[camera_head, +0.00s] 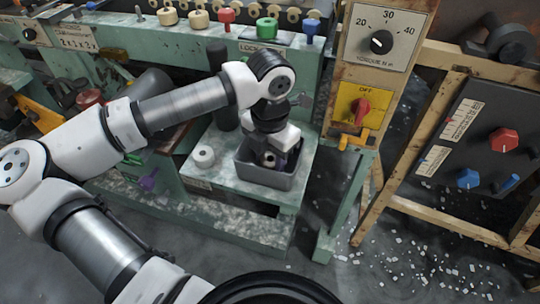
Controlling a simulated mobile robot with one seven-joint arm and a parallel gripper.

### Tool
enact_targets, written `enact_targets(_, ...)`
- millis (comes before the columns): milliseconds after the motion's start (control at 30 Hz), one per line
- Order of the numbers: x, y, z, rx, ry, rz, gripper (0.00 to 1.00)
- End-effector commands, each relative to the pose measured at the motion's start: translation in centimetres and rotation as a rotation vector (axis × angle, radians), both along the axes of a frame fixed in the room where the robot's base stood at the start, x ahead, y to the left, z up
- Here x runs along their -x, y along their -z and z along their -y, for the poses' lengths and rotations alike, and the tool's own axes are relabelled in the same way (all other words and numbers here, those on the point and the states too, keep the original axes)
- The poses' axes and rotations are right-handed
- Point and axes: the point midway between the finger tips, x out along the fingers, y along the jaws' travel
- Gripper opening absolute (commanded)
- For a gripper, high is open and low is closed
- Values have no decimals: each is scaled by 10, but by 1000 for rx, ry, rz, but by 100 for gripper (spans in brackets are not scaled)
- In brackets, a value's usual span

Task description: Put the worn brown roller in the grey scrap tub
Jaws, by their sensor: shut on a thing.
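The grey scrap tub (244,170) is an open box on the low pale-green shelf, near the middle of the head view. My gripper (269,160) points down into the tub's opening, with its fingertips at or below the rim level. It is shut on a small brownish piece, which I take to be the worn brown roller; the fingers and the tub wall hide most of it. I cannot tell whether the piece touches the tub floor.
A pale roller (204,156) stands on the shelf left of the tub. A dark cylinder (218,60) stands behind my arm. A post with a dial (381,42) and red switch (361,106) rises to the right. White scraps litter the floor at lower right.

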Motion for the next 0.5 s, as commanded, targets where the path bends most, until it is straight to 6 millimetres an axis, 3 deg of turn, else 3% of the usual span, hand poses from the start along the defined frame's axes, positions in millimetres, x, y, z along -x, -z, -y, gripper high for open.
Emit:
enact_targets(267,0,4,0,0,0,0,18)
enact_targets(300,0,2,0,0,0,0,44)
enact_targets(433,0,2,0,0,0,0,61)
enact_targets(500,0,2,0,0,0,0,62)
